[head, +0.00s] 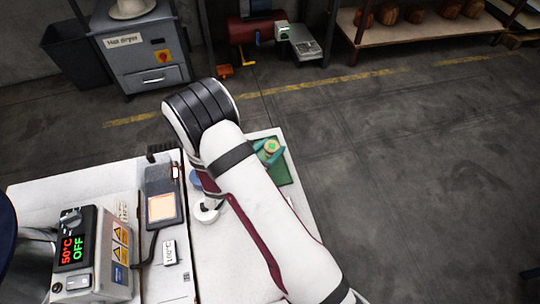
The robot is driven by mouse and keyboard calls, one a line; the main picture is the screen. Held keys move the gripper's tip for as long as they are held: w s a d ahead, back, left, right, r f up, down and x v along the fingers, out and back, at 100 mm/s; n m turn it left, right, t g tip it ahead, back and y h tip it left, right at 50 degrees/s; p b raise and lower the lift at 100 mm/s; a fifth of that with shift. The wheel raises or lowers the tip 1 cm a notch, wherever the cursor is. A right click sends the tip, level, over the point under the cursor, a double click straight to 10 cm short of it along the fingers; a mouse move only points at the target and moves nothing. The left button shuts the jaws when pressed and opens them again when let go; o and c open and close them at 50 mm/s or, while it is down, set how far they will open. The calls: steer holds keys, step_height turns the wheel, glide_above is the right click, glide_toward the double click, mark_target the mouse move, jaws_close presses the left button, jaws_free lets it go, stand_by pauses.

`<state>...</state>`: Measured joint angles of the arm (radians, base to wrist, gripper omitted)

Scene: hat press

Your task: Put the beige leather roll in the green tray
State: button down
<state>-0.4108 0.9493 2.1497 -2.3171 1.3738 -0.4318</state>
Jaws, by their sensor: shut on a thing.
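The green tray (285,172) lies at the right edge of the white table, partly hidden behind my arm. A small beige leather roll (271,146) shows over the tray's far part, with green at its centre. My gripper (268,153) has teal fingers on both sides of the roll and is shut on it. My arm hides part of the gripper. I cannot tell whether the roll touches the tray floor.
A control box (96,252) reading 50°C OFF and a device with a glowing panel (161,207) stand on the table's left. A blue round thing (195,181) is mostly hidden by my arm. Open floor lies right of the table.

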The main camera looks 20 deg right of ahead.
step_height(320, 180, down, 4)
steer(key=shift+a+f, duration=0.1)
steer(key=shift+c, duration=1.6)
jaws_free()
